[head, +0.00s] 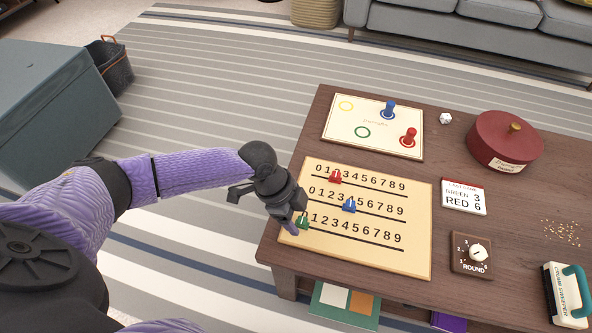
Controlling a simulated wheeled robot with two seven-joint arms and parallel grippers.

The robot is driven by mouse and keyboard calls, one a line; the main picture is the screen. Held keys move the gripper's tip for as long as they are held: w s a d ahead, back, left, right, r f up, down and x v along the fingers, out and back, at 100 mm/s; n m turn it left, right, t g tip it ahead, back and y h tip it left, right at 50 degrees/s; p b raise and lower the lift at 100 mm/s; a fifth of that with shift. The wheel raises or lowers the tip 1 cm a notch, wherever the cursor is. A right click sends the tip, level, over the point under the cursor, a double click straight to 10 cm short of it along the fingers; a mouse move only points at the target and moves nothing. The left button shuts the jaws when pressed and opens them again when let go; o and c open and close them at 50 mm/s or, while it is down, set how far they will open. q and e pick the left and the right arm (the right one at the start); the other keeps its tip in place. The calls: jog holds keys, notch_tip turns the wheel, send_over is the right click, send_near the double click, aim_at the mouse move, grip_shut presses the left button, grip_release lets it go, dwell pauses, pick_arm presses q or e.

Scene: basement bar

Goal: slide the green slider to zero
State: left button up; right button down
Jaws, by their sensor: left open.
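The cream score board (420,235) lies on the wooden table with three rows of digits. The green slider (302,222) is at the left end of the lowest row, around the zero place; the zero itself is hidden. The digits from one to nine show to its right. The red slider (335,176) is near two in the top row, and the blue slider (349,205) near four in the middle row. My left gripper (296,226) is open, pointing down at the board's left edge, right beside the green slider. Whether it touches the slider is unclear.
Behind the board lies a game card with a blue peg (388,110) and a red peg (408,137). To the right are a red round box (505,140), a score card (464,196), a round dial (472,255) and a teal-handled crumb sweeper (567,297).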

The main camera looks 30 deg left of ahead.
pick_arm(q)
jog(key=p+v, duration=0.6)
jog(key=v, duration=0.4)
pick_arm(e)
jog(key=shift+t, duration=0.4)
jog(key=v, duration=0.5)
jog(key=shift+w+a+r, duration=0.15)
jog(key=shift+w, duration=0.35)
pick_arm(q)
jog(key=shift+f, duration=0.1)
